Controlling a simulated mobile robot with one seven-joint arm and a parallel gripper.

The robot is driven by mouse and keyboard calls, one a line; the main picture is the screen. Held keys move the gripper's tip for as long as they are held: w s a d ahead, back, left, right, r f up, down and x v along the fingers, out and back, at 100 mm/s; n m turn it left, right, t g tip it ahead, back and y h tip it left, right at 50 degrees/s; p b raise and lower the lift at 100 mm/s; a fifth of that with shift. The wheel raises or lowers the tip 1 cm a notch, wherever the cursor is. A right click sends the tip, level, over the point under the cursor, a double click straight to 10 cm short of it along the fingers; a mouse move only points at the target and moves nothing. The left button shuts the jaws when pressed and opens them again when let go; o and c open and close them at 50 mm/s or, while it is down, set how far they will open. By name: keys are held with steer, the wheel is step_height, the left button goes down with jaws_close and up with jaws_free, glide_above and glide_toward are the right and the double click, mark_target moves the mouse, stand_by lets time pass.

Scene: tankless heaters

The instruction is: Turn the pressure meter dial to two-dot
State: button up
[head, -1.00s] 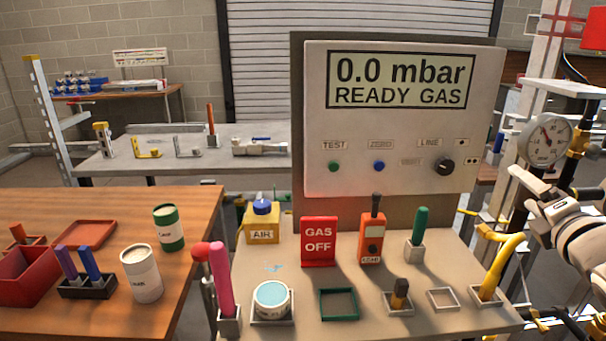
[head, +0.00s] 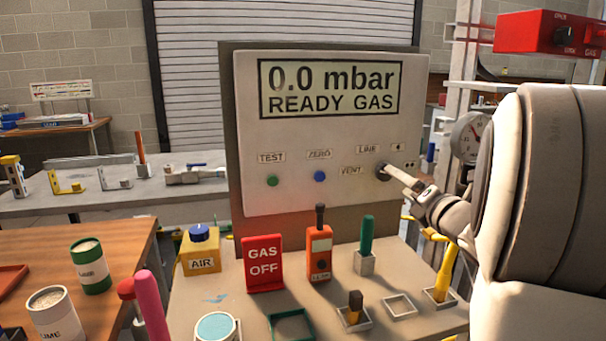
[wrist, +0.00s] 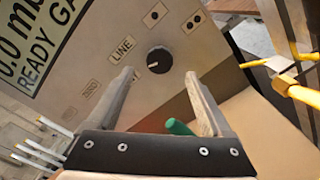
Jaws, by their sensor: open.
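The pressure meter panel (head: 330,130) is a pale upright box whose screen reads "0.0 mbar READY GAS". Its black round dial (head: 383,172) is at the lower right, partly covered by my gripper (head: 396,173). In the wrist view the dial (wrist: 159,59) shows whole, with a small white mark on its left side, away from the dots. The two-dot label (wrist: 191,21) is up and right of it; the one-dot label (wrist: 154,15) is above. My gripper (wrist: 160,77) is open and empty, its fingertips on either side of the dial's lower edge; contact cannot be told.
TEST (head: 272,181) and ZERO (head: 320,176) buttons are left of the dial. Below stand a green-handled tool (head: 366,240), an orange handheld meter (head: 319,250) and a red GAS OFF sign (head: 263,265). A round gauge (head: 468,138) and yellow pipe (head: 444,270) are to the right.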

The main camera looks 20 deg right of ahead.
mark_target(384, 172)
steer(key=w, duration=0.6)
steer(key=shift+d, duration=0.15)
steer(key=shift+w, duration=0.1)
steer(key=shift+c, duration=0.3)
jaws_close()
